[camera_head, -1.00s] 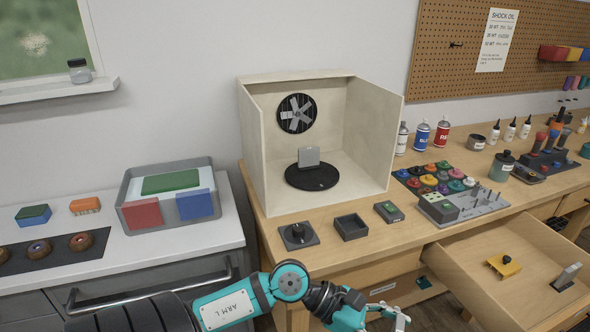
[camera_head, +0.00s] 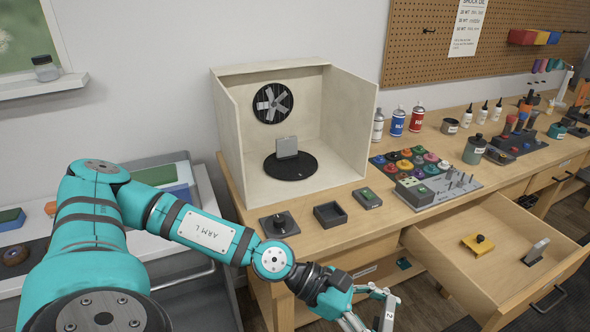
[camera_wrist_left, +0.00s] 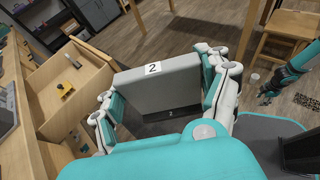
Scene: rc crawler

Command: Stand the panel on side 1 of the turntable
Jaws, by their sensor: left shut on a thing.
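My left gripper (camera_wrist_left: 158,98) is shut on a grey panel (camera_wrist_left: 160,85) marked "2". In the head view the left gripper (camera_head: 368,318) is at the bottom edge, in front of the bench, and only part of the panel (camera_head: 389,312) shows. The black round turntable (camera_head: 268,170) lies inside the open booth, well beyond the gripper. A grey upright plate (camera_head: 287,148) stands on it; no side number is readable. A teal arm, apparently my right, shows at the right of the wrist view. Its gripper (camera_wrist_left: 267,97) is too small to read.
The pale booth (camera_head: 230,135) has side walls and an open front with a fan at its back. A knob block (camera_head: 279,224), a dark tray (camera_head: 330,215) and a switch box (camera_head: 367,197) sit before it. An open drawer (camera_head: 490,250) juts out at right.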

